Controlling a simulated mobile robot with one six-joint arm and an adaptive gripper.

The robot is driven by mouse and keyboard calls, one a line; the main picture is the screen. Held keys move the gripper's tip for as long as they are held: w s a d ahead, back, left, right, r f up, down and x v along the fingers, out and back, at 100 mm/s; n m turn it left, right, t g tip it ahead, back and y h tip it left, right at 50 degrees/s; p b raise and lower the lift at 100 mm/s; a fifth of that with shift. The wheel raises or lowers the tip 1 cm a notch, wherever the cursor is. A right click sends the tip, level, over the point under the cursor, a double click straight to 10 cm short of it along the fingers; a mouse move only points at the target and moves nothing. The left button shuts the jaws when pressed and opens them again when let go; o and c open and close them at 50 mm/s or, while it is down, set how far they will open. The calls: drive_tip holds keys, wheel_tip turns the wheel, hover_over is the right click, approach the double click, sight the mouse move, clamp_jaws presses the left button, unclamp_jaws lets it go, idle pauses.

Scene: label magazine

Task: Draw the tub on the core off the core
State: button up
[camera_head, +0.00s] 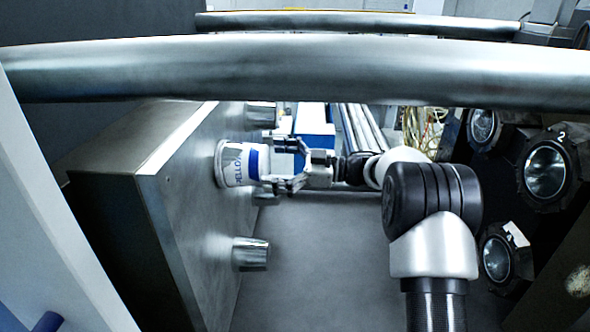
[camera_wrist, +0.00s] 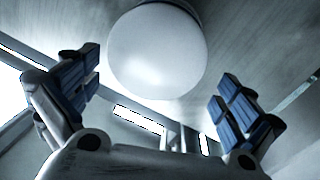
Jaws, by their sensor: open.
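The tub (camera_head: 241,164) is white with a blue band and lettering. It sits on a core on the upright metal plate at the left, its closed base facing right; the core under it is hidden. In the wrist view the tub (camera_wrist: 157,50) shows as a round white base ahead of the fingers. My gripper (camera_head: 284,166) is open just to the right of the tub in the head view. In the wrist view my gripper (camera_wrist: 163,85) has its blue-padded fingers wide apart, with the tub above and between them. I see no clear contact.
Bare metal cores stick out of the plate (camera_head: 185,215), one above (camera_head: 261,114) and one below (camera_head: 250,254) the tub. Thick steel bars (camera_head: 300,72) cross the top. The middle below my arm is clear.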

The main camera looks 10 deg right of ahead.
sight(254, 162)
drive_tip(key=x, duration=0.4)
drive_tip(key=shift+w+a+b, duration=0.15)
drive_tip(key=shift+a+b, duration=0.2)
drive_tip(key=shift+a, duration=0.05)
drive_tip(key=shift+c, duration=0.5)
drive_tip(key=c, duration=0.6)
drive_tip(key=shift+w+d+p+v, duration=0.2)
drive_tip(key=shift+p+v, duration=0.5)
drive_tip(key=shift+v, duration=1.55)
drive_tip(key=shift+w+a+p+v, duration=0.2)
drive_tip(key=shift+p+v, duration=0.5)
drive_tip(key=shift+v, duration=1.6)
drive_tip(key=shift+w+d+p+v, duration=0.25)
drive_tip(key=shift+p+v, duration=0.45)
drive_tip(key=shift+v, duration=1.55)
drive_tip(key=shift+c, duration=0.3)
drive_tip(key=shift+r, duration=0.2)
drive_tip(key=s, duration=1.2)
drive_tip(key=shift+a+b, duration=0.25)
drive_tip(key=shift+b, duration=0.15)
